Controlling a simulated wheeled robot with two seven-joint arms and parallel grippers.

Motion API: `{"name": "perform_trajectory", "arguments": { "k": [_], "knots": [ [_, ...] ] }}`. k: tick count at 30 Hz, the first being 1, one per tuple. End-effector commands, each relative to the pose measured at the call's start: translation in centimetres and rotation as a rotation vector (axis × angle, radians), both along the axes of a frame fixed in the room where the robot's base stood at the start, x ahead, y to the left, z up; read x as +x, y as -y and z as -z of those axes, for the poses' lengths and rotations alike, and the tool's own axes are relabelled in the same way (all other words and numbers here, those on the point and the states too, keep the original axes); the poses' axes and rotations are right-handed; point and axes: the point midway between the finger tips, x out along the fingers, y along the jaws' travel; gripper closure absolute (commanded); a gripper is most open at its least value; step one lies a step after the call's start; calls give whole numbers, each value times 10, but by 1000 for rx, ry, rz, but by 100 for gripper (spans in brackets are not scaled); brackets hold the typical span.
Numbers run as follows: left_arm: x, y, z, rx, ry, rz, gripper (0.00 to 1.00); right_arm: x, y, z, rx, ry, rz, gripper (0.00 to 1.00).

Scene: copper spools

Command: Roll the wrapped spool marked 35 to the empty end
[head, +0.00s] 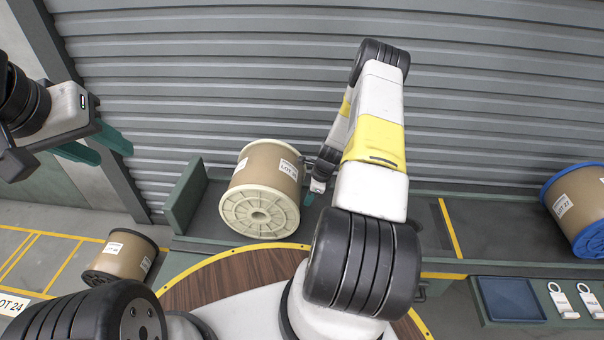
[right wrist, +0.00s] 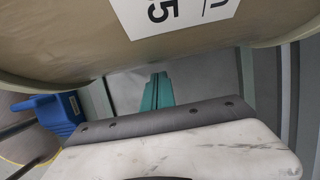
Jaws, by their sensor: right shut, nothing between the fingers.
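The brown-wrapped spool with cream flanges (head: 262,190) lies on its side toward the left part of the dark bench (head: 425,215). Its white label reads "LOT 3" with the last digit unclear in the head view; in the right wrist view the wrapped spool (right wrist: 90,45) fills the top and its label shows a 5. My right gripper (head: 309,198) is at the spool's right side, mostly hidden by my arm. Its teal fingers (right wrist: 157,92) are together and empty, beside the spool; contact cannot be told. My left gripper (head: 114,156) is raised at the left, fingers apart and empty.
A green end board (head: 185,196) stands left of the spool. A yellow line (head: 450,228) crosses the bench, with clear surface around it. A blue-flanged spool (head: 580,210) sits at the far right. A dark-flanged spool (head: 122,256) is on the floor. A blue tray (head: 510,299) is at front right.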

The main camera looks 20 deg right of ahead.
Motion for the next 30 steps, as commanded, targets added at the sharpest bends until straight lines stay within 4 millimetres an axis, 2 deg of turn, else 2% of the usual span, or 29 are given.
{"name": "perform_trajectory", "arguments": {
  "k": [6,16,19,22,27,30],
  "knots": [
    [0,0,0,0,0,0,60,6,-13,1,0,-2,-1,100],
    [0,0,0,0,0,0,60,6,-14,0,0,-2,0,100],
    [0,0,0,0,0,0,60,9,-22,0,1,-2,-2,100],
    [0,0,0,0,0,0,60,18,-42,0,2,-2,-6,100],
    [0,0,0,0,0,0,60,38,-89,1,8,-3,-10,100],
    [0,0,0,0,0,0,60,47,-107,1,8,-5,-6,100]
  ]
}}
